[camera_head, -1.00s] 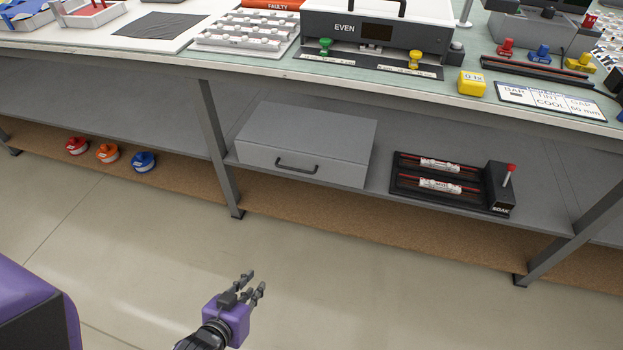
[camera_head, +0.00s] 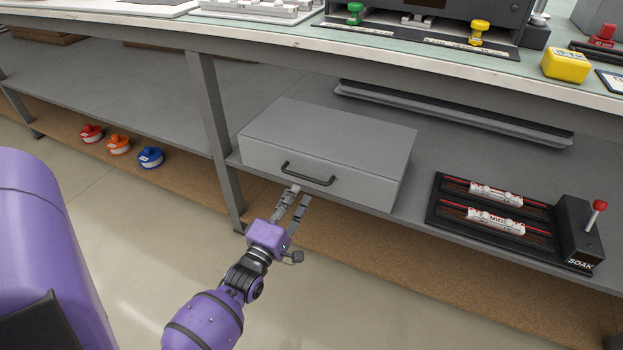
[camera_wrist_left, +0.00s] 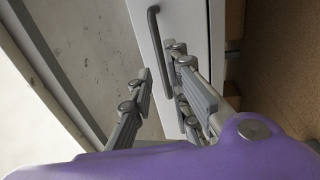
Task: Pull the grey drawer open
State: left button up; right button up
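The grey drawer (camera_head: 270,160) is a closed box-shaped unit on the shelf under the workbench. Its dark bar handle (camera_head: 308,175) is on the front face. In the left wrist view the drawer front (camera_wrist_left: 183,25) stands upright in the picture, with the handle (camera_wrist_left: 158,50) just beyond the fingers. My left gripper (camera_head: 297,198) is just in front of and slightly below the handle, with its fingers apart and nothing between them. The fingers also show in the left wrist view (camera_wrist_left: 160,88). I cannot see my right gripper.
A black soak rack (camera_head: 500,225) with tubes and a red-topped lever stands right of the drawer on the same shelf. A table leg (camera_head: 212,130) stands close left of the drawer. Red, orange and blue round items (camera_head: 119,145) lie on the lower board at left.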

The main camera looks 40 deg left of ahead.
aim_at(305, 178)
pick_arm(q)
jog(key=b+x, duration=0.2)
jog(key=x, duration=0.5)
jog(key=shift+c, duration=0.5)
grip_shut()
